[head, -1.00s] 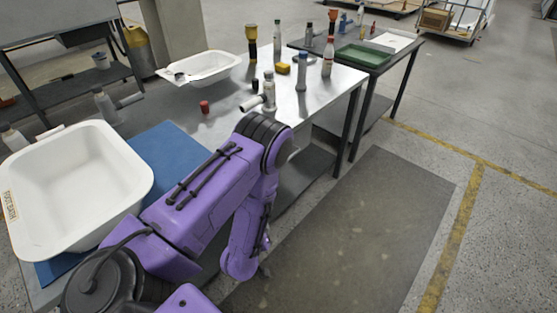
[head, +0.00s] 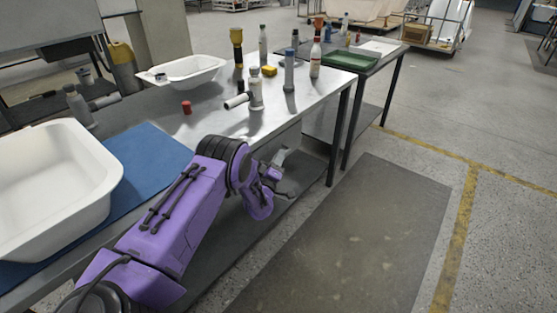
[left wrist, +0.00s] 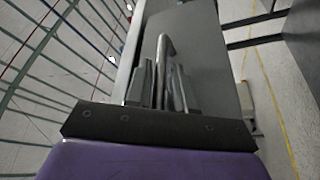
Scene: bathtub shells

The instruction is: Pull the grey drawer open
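The grey drawer (left wrist: 203,45) shows in the left wrist view as a flat panel with a thin metal bar handle (left wrist: 163,52). In the head view its front lies under the worktable's edge, mostly hidden by my arm. My left gripper (left wrist: 163,88) has its fingers apart, one on each side of the handle, with the bar between them; I cannot tell whether either finger touches it. In the head view my left gripper (head: 279,164) is small and partly hidden, close to the table's front side. My right gripper is not in view.
The steel worktable (head: 215,100) carries a large white tub (head: 52,185) on a blue mat (head: 150,160), a smaller white basin (head: 190,75) and several bottles. A second table with a green tray (head: 350,60) stands behind. The floor mat (head: 345,235) in front is clear.

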